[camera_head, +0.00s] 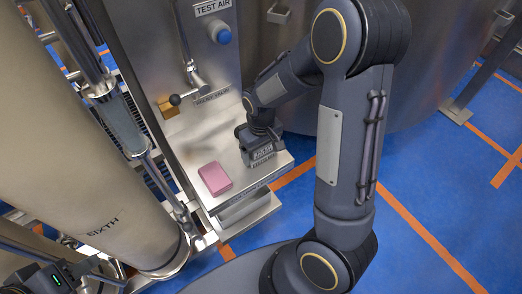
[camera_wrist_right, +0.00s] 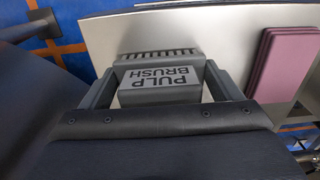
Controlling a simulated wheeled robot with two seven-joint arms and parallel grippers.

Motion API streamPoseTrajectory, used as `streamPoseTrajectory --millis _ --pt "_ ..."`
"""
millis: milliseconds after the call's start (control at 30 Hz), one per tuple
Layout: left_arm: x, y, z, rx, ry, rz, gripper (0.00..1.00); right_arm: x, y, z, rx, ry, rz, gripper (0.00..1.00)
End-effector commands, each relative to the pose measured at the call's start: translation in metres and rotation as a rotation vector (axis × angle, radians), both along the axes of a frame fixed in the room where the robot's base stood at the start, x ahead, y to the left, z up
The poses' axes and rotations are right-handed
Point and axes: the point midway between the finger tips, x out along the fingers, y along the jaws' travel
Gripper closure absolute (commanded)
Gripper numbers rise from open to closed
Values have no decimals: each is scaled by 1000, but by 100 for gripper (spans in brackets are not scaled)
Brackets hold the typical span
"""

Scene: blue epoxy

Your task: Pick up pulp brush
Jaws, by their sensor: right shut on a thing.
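The pulp brush (camera_wrist_right: 160,82) is a grey block with "PULP BRUSH" lettering and a row of bristles or teeth along one edge. In the right wrist view it sits between the two fingers of my right gripper (camera_wrist_right: 162,90), which is shut on it. In the head view the brush (camera_head: 263,156) is at the right side of the steel shelf, below my right gripper (camera_head: 256,140). I cannot tell whether it still touches the shelf. Part of my left gripper (camera_head: 58,278) shows at the bottom left corner; its fingers are not clear.
A pink block (camera_head: 215,178) lies on the steel shelf (camera_head: 240,186), left of the brush; it also shows in the wrist view (camera_wrist_right: 284,62). A steel panel with a tap (camera_head: 196,76) rises behind. A large beige cylinder (camera_head: 75,150) stands at left. Blue floor lies right.

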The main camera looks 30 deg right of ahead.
Motion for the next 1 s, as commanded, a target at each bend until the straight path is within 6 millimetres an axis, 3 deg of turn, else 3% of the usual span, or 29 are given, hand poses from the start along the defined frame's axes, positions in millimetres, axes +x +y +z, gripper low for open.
streamPoseTrajectory --millis 267,533,800,1000 --pt "0 0 3 0 0 0 64 1 0 32 2 -7 1 38" --pt "0 0 4 0 0 0 64 -37 35 93 4 -10 8 38" --pt "0 0 -1 0 0 0 64 -84 76 117 1 -4 6 38" --pt "0 0 -2 0 0 0 64 -100 90 127 1 -1 2 38"
